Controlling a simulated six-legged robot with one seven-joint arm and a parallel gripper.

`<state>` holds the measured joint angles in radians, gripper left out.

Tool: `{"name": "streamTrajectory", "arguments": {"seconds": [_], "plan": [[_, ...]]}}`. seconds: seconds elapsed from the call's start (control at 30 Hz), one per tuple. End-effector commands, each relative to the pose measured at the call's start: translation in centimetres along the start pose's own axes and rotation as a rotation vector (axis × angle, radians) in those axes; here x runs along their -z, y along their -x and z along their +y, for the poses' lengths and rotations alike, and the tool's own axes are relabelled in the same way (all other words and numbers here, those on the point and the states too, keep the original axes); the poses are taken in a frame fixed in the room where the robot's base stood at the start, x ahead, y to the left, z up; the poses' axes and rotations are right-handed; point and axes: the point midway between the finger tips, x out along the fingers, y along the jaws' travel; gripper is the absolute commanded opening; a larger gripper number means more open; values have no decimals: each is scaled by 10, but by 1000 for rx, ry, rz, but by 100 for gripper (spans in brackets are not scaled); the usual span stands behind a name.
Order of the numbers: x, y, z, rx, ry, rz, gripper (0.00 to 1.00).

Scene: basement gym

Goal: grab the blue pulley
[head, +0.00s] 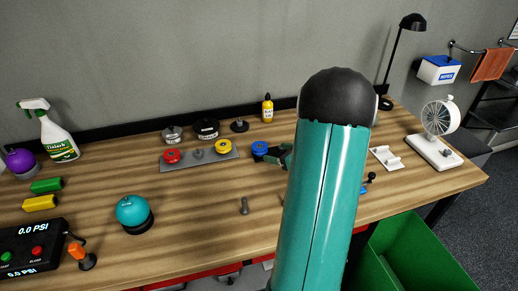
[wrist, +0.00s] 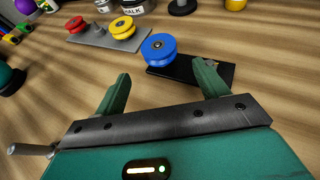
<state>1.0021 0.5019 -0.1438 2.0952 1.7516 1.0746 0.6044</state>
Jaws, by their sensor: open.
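The blue pulley (wrist: 160,48) is a grooved wheel with a dark centre, lying at the left end of a flat black plate (wrist: 205,73) on the wooden bench. In the head view the blue pulley (head: 260,148) shows just left of my gripper (head: 284,155), which my teal arm partly hides. In the wrist view my gripper (wrist: 162,88) is open, with its two teal fingers apart and nothing between them. The pulley sits ahead of the fingertips, between their lines, and does not touch them as far as I can see.
A grey plate (head: 195,162) with a red pulley (head: 171,156) and a yellow pulley (head: 223,146) lies left of the blue one. A grey bolt (head: 244,206) stands nearer the front. A teal ball (head: 133,210) is further left. A white fan (head: 440,117) is at right.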

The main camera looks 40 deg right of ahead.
Motion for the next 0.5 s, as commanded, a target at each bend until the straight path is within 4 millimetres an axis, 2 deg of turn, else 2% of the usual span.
{"name": "streamTrajectory", "arguments": {"seconds": [0.23, 0.5], "plan": [[-2, -20, 2, -5, 2, 0, 73], [-3, -59, 2, -6, 3, 1, 73]]}}
